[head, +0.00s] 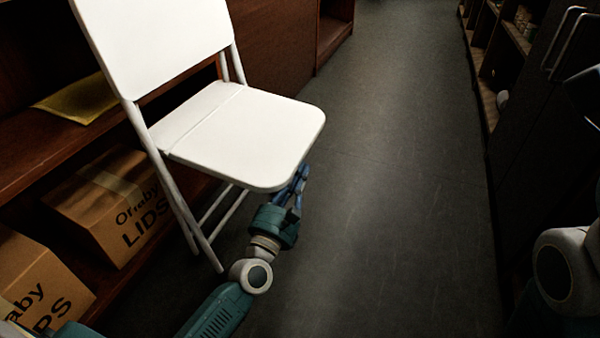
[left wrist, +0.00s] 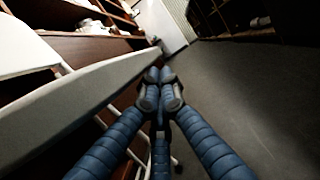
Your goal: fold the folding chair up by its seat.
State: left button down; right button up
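The white folding chair (head: 160,40) stands unfolded on the floor, with its seat (head: 240,130) down and level. My left gripper (head: 303,172) is at the front right corner of the seat, partly hidden just under its edge. In the left wrist view the blue fingers (left wrist: 160,76) have their tips together with nothing seen between them. The seat's edge (left wrist: 90,92) runs close along their left side; I cannot tell whether they touch it. My right gripper is out of view; only part of my right arm shows at the right edge.
A brown wooden shelf (head: 40,150) stands close behind and left of the chair, holding cardboard boxes (head: 115,205) and a yellow item (head: 78,98). Dark cabinets (head: 535,110) line the right side. The grey floor (head: 400,150) between them is clear.

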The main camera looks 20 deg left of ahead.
pick_arm(q)
jog(key=shift+r, duration=0.35)
